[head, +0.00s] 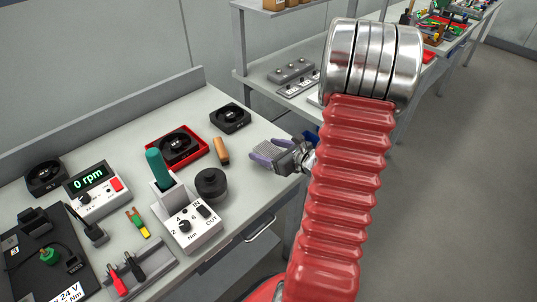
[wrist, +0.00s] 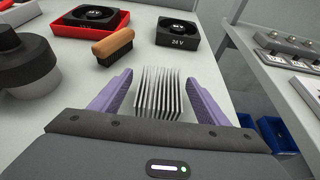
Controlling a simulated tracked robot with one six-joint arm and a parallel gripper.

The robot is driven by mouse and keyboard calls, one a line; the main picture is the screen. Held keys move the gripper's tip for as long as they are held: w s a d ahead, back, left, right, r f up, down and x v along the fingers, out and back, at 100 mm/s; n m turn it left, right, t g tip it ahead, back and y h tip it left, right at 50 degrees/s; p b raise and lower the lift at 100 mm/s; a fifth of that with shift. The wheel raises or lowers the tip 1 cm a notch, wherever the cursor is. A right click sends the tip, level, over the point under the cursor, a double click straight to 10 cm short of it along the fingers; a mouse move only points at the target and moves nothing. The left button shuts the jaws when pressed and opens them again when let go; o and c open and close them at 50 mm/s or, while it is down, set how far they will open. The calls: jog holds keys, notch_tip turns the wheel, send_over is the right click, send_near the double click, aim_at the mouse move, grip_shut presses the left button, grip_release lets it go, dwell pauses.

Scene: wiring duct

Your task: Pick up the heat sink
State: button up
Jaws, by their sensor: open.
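The heat sink (wrist: 158,92) is a silvery block of thin upright fins, standing on the light worktable near its right edge. In the wrist view it sits between the two purple fingers of my gripper (wrist: 160,98), which is open. The near lower part of the heat sink is hidden by the gripper body. In the head view my gripper (head: 272,152) is at the table's right edge, and the heat sink (head: 272,147) shows only as a small grey patch there.
A wooden-handled brush (wrist: 113,46) lies just beyond the heat sink. A black 24 V fan (wrist: 177,33) and a red tray (wrist: 60,22) holding another fan are behind. A black round knob-like piece (head: 211,184) stands to the left. Shelving with blue bins (wrist: 273,133) is right of the table.

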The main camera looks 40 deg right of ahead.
aim_at(268, 149)
jog(key=shift+c, duration=0.6)
jog(key=c, duration=1.2)
jog(key=shift+o, duration=0.2)
jog(key=shift+r, duration=0.15)
jog(key=shift+r, duration=4.9)
